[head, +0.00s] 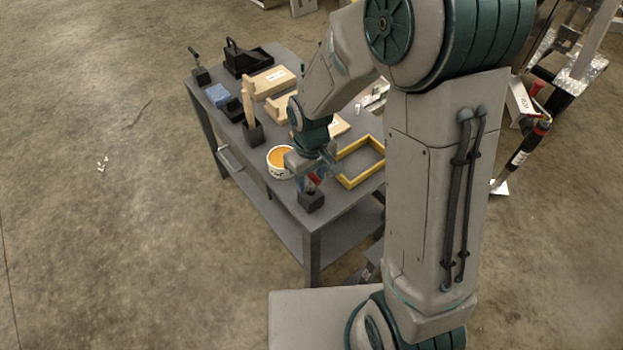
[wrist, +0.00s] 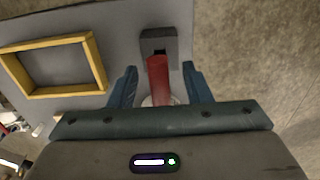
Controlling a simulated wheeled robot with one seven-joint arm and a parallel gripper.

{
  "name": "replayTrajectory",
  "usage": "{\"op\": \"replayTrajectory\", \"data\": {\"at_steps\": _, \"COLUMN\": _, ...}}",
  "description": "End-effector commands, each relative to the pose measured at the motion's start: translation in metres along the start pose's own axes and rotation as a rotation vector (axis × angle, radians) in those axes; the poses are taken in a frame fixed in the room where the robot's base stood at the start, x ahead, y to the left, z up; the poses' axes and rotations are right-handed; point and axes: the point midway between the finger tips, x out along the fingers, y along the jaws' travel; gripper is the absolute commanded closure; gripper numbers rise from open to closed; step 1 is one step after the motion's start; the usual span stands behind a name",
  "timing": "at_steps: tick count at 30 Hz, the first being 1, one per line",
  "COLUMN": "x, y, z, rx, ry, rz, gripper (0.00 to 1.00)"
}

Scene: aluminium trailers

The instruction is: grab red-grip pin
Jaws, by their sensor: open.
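The red-grip pin (wrist: 158,80) stands in a dark grey block holder (wrist: 158,43) at the table's edge. In the head view the red grip (head: 313,181) shows just above the dark holder (head: 311,200). My gripper (wrist: 158,84) is open, with one blue finger on each side of the red grip and a gap on both sides. In the head view my gripper (head: 312,176) is right over the holder. The pin's lower part is hidden in the holder.
A yellow frame (head: 345,180) lies on the table beside the gripper. A white bowl with orange contents (head: 281,166) stands close by. A block with wooden handles (head: 253,132), boxes (head: 274,82) and a black tray (head: 247,60) stand farther back on the grey table (head: 262,203).

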Motion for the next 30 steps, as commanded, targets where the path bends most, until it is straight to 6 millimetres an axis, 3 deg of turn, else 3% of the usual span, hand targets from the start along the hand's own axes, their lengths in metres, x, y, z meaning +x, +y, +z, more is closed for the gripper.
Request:
{"op": "replayTrajectory", "data": {"at_steps": 8, "x": 0.004, "y": 0.000, "z": 0.000, "rx": 0.000, "ry": 0.002, "rz": 0.001, "gripper": 0.55}}
{"op": "replayTrajectory", "data": {"at_steps": 13, "x": 0.003, "y": 0.000, "z": 0.000, "rx": 0.000, "ry": 0.002, "rz": 0.000, "gripper": 1.00}}
{"op": "replayTrajectory", "data": {"at_steps": 23, "x": 0.002, "y": 0.000, "z": 0.000, "rx": 0.000, "ry": 0.002, "rz": 0.001, "gripper": 1.00}}
{"op": "replayTrajectory", "data": {"at_steps": 30, "x": -0.021, "y": 0.001, "z": 0.000, "rx": 0.001, "ry": 0.002, "rz": 0.001, "gripper": 1.00}}
